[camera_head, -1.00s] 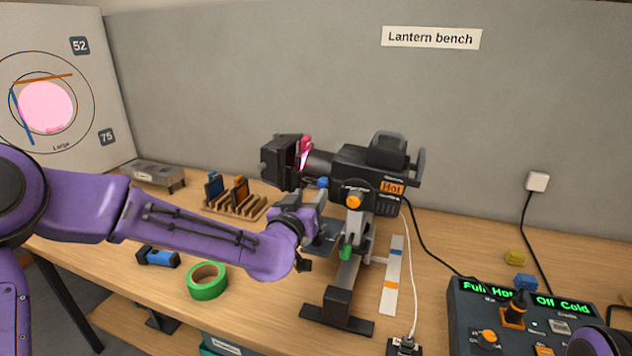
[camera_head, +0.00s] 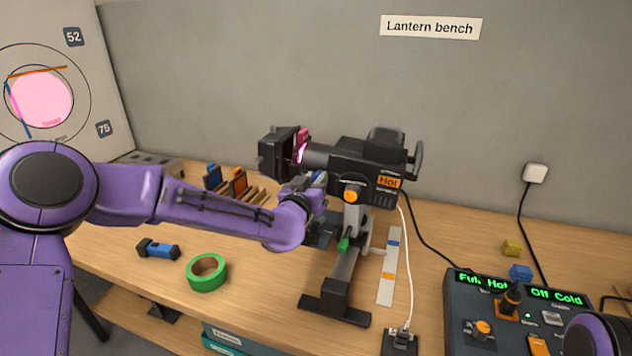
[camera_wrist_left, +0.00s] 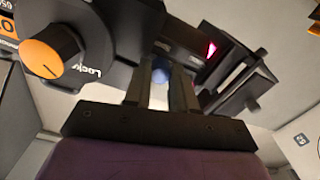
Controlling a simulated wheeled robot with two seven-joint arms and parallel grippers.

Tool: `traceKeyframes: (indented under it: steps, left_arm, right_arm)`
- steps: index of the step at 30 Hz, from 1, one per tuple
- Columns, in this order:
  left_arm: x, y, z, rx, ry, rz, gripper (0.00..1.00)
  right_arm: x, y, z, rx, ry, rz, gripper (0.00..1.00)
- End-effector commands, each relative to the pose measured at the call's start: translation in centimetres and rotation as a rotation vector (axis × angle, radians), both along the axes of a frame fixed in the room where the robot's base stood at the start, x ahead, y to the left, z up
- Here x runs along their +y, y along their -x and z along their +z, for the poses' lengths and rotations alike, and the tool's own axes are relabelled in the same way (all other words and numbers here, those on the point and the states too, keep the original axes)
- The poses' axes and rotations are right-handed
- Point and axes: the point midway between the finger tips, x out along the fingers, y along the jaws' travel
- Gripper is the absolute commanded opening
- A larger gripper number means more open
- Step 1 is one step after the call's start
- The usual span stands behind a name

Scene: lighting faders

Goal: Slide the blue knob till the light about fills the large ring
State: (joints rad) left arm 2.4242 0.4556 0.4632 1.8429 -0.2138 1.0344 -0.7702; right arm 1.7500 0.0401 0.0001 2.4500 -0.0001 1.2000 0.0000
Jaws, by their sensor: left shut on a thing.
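The blue knob (camera_wrist_left: 161,74) shows between the two fingers of my left gripper (camera_wrist_left: 161,88) in the left wrist view. In the head view my left gripper (camera_head: 315,188) is at the underside of the black lantern (camera_head: 365,180), shut on the knob, which it mostly hides. A pink light disc (camera_head: 40,99) shines on the white target board (camera_head: 100,75) at the far left. The disc lies inside the large ring (camera_head: 90,98), with a clear gap all round. My left arm covers the board's lower part. My right gripper is out of view.
An orange lock knob (camera_wrist_left: 50,55) sits beside the gripper on the lantern. A green tape roll (camera_head: 207,272), a blue-and-black cylinder (camera_head: 158,250) and a slotted wooden rack (camera_head: 255,195) are on the bench. A control console (camera_head: 470,312) stands at the right.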

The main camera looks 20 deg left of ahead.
Motion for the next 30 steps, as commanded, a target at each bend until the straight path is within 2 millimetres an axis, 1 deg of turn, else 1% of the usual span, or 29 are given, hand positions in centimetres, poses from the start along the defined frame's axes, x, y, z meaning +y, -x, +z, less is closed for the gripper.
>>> traceKeyframes:
  steps: [3,6,14,15,16,17,26,29,30]
  left_arm:
    - [1.8,-0.1,0.2,-0.003,0.000,0.005,0.00]
    - [3.1,-0.1,0.4,-0.003,0.000,0.004,0.00]
    - [3.3,-0.1,0.3,-0.001,0.001,0.003,0.00]
    - [3.3,-0.1,0.3,-0.001,0.001,0.003,0.35]
    - [3.3,-0.1,0.3,-0.001,0.001,0.003,0.45]
    - [3.3,-0.1,0.3,-0.001,0.001,0.003,0.51]
    - [3.3,0.1,0.3,-0.001,0.000,0.002,0.51]
    - [3.3,1.3,0.2,-0.003,0.001,0.002,0.51]
    - [3.3,2.1,0.1,-0.003,0.001,0.001,0.51]
  right_arm:
    - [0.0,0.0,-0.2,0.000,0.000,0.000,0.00]
    - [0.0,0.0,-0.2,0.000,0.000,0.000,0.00]
    - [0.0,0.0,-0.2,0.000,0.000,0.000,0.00]
    - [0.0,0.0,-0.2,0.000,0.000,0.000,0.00]
    - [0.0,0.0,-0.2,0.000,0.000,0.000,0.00]
    - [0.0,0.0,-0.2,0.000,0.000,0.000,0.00]
    - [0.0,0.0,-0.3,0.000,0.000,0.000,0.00]
    - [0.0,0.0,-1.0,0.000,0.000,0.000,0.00]
    - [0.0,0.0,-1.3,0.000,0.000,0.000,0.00]
